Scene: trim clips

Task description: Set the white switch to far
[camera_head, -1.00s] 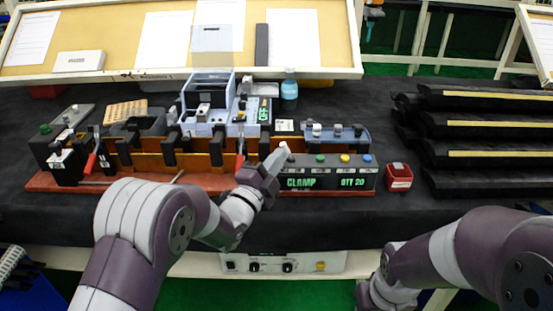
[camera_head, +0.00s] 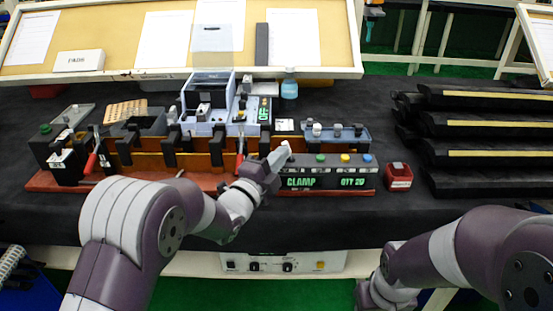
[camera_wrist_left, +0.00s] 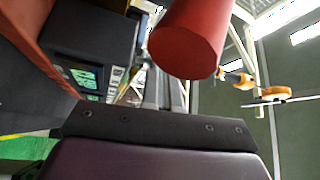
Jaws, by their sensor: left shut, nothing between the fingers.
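The control box (camera_head: 325,181) has a green CLAMP and QTY 20 display, with green, yellow and blue knobs along its top. A small white tip (camera_head: 286,146) shows at its left end, right by my left gripper; I cannot clearly tell whether it is the white switch, or which way it is set. My left gripper (camera_head: 276,160) is shut and empty over the box's left end and hides part of it. In the left wrist view the gripper (camera_wrist_left: 165,95) points past a large red cylinder (camera_wrist_left: 190,45), with a green display (camera_wrist_left: 85,78) at left.
A red-handled clamp fixture (camera_head: 150,160) stands left of the control box. A small red box (camera_head: 399,177) sits to its right. Black stacked trays (camera_head: 490,125) fill the table's right side. A blue-grey tray with small knobs (camera_head: 340,134) lies behind the box.

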